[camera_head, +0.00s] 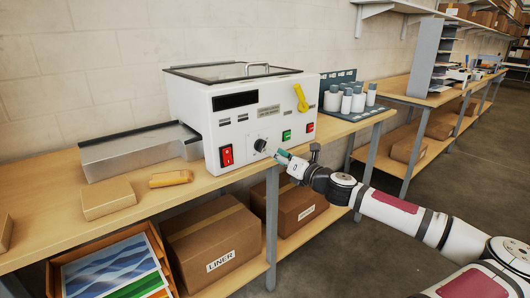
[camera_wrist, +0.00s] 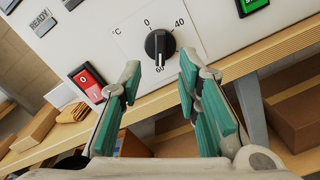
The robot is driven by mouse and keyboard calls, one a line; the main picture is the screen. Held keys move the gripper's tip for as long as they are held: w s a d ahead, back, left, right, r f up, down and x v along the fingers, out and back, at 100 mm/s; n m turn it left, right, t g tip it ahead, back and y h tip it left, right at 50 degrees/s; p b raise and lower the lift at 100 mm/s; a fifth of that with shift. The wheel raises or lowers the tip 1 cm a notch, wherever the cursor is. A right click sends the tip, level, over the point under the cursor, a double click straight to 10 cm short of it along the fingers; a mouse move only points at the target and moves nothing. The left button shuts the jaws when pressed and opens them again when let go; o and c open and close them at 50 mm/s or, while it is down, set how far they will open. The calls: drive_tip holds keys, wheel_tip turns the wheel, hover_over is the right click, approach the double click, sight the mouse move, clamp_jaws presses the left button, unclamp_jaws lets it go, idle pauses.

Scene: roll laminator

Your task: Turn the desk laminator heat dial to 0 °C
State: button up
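The heat dial is a black knob (camera_wrist: 160,46) on the white front of the laminator (camera_head: 240,110). The knob's white mark appears to point down toward 60. In the head view the knob (camera_head: 260,145) sits just left of my gripper (camera_head: 283,155). My gripper (camera_wrist: 159,75) is open, with its teal-padded fingers apart below and to either side of the knob. Nothing is between them, and they appear not to touch it.
A red rocker switch (camera_wrist: 87,82) is left of the dial, and a green button (camera_wrist: 254,4) is at upper right. A yellow lever (camera_head: 301,97) is above the buttons. The wooden bench (camera_head: 130,213) runs below, with boxes on its lower shelf.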

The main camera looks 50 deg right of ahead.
sight(263, 148)
drive_tip(key=x, duration=0.6)
clamp_jaws()
